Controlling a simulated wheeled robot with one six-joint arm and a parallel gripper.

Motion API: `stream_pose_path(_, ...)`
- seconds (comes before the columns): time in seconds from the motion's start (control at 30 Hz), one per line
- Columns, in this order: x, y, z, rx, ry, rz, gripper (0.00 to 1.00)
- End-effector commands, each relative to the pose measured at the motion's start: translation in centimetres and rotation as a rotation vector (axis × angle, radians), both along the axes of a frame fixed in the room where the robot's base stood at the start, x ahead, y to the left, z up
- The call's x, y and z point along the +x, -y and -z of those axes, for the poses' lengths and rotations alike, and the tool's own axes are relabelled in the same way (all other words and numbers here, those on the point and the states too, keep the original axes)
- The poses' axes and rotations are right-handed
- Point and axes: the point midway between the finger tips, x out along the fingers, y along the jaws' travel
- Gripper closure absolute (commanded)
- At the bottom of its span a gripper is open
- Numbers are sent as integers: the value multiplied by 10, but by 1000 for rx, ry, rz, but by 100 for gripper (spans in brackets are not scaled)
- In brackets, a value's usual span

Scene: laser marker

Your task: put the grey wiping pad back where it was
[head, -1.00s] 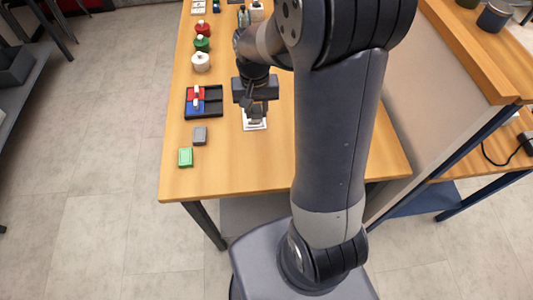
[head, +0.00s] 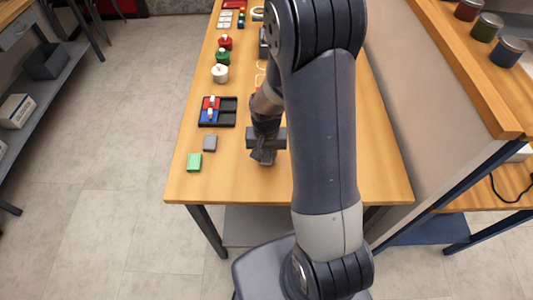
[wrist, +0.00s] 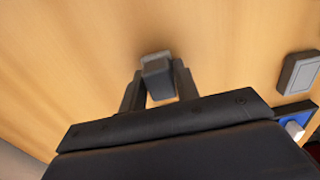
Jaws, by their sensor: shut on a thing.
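My gripper (head: 264,156) is over the near part of the wooden table, right of a small grey block and a green block. In the wrist view my gripper (wrist: 160,85) is shut on a small grey piece, which I take to be the grey wiping pad (wrist: 157,70). The pad has a darker near part and a lighter part behind it. I cannot tell whether it touches the table. In the head view the pad is not clearly seen.
The grey block (head: 210,143) and green block (head: 194,162) lie near the table's left edge. Behind them is a dark tray (head: 229,125) with red and blue pieces at left. White (head: 220,73), green (head: 223,57) and red (head: 225,42) knobbed items stand farther back. The table's near strip is clear.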

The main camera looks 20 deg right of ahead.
Motion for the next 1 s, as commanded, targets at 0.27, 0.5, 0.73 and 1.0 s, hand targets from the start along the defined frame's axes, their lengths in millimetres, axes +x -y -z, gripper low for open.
stream_pose_path(0.27,0,0,8,0,1,0,91)
stream_pose_path(0.5,0,0,13,0,1,0,91)
stream_pose_path(0.73,0,0,11,0,1,0,51)
stream_pose_path(1.0,0,0,10,0,1,0,48)
